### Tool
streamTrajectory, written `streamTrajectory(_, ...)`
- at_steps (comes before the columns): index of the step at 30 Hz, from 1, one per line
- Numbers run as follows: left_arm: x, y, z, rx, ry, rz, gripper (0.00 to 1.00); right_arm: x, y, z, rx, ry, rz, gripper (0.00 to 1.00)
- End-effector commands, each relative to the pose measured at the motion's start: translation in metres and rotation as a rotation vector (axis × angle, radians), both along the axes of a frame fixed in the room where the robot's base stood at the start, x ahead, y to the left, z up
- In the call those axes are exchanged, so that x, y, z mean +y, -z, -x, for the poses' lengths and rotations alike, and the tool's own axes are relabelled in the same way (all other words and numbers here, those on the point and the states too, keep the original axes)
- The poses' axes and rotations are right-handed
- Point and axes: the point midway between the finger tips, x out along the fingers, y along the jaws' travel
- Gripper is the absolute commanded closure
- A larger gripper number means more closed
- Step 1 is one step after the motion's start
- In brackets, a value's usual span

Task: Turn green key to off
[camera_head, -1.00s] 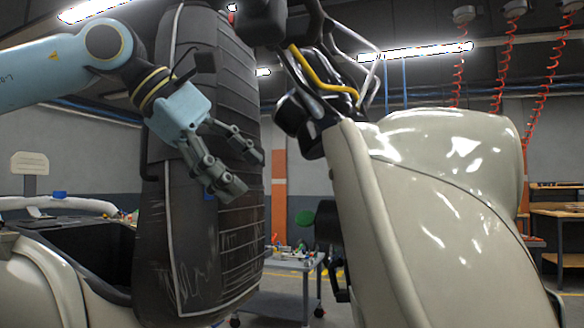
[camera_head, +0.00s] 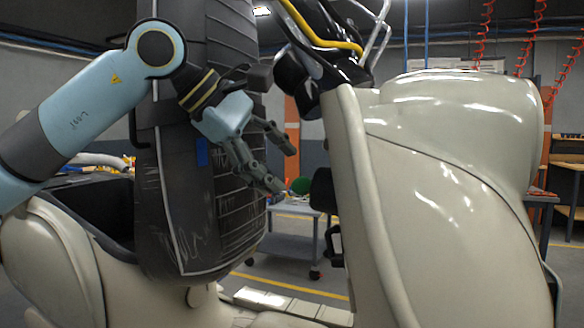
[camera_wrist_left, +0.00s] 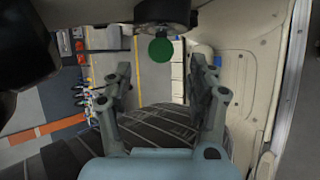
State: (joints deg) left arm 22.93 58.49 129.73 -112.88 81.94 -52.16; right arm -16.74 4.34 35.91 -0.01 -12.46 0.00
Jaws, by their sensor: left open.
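The green key (camera_head: 301,185) shows as a small green disc beside a black round housing (camera_head: 323,188) on the inner side of the cream scooter front (camera_head: 450,170). In the left wrist view the green key (camera_wrist_left: 161,49) hangs just past the fingertips, under the black housing (camera_wrist_left: 165,14). My left gripper (camera_head: 285,171) is open and empty, its fingers pointing toward the key, with a small gap left of it. In the left wrist view the key lies roughly between the lines of the two fingers. My right gripper is not in view.
Cables and a yellow hose (camera_head: 320,35) hang above the front panel. A grey trolley (camera_head: 290,243) stands in the background. The gap between seat and front panel is narrow.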

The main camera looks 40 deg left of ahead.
Motion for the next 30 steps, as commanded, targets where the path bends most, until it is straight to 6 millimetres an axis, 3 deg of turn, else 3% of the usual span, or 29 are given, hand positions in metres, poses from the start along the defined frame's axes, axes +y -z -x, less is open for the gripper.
streamTrajectory(10, -0.012, 0.024, -0.024, 0.002, 0.0, 0.004, 0.42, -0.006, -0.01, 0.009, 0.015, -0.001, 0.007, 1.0)
streamTrajectory(23, -0.014, 0.03, -0.028, 0.002, 0.001, 0.0, 0.42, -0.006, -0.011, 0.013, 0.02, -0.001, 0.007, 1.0)
streamTrajectory(30, -0.014, 0.03, -0.028, 0.002, 0.001, 0.0, 0.73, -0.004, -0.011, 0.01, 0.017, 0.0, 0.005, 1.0)
